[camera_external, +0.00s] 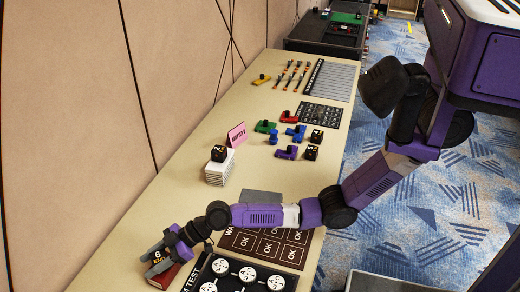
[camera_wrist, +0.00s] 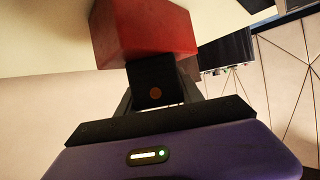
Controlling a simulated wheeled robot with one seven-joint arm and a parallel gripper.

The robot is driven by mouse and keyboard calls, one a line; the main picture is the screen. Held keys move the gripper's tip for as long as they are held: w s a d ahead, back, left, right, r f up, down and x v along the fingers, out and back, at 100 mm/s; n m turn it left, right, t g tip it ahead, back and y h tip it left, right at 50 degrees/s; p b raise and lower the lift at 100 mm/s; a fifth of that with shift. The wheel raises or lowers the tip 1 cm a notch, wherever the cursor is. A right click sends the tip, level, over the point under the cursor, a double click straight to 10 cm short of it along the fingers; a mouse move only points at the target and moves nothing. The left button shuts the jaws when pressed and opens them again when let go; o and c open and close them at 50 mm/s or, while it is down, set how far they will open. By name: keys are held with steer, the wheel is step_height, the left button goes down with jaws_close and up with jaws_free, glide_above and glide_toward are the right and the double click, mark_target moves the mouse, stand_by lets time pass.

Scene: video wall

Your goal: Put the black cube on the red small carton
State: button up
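The black cube (camera_external: 158,253), with light lettering on it, is between the fingers of my gripper (camera_external: 162,254) at the near left end of the table. The red small carton (camera_external: 164,277) is directly below it. In the wrist view the black cube (camera_wrist: 155,82) sits between both fingers, which appear to press its sides. The red carton (camera_wrist: 145,28) lies just beyond it, and the cube's far face meets or nearly meets it. I cannot tell whether they touch. My gripper hides part of both.
Another black cube (camera_external: 219,153) tops a white stack (camera_external: 220,168). Two more dark cubes (camera_external: 311,153) (camera_external: 317,136) stand near coloured pieces (camera_external: 287,153) and a pink sign (camera_external: 237,135). A black panel with round white dials (camera_external: 247,274) lies right of the carton. The wall borders the table's left.

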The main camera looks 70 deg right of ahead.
steer(key=o, duration=0.4)
steer(key=shift+r, duration=0.2)
steer(key=p+v, duration=0.1)
steer(key=v, duration=1.1)
steer(key=shift+f, duration=0.1)
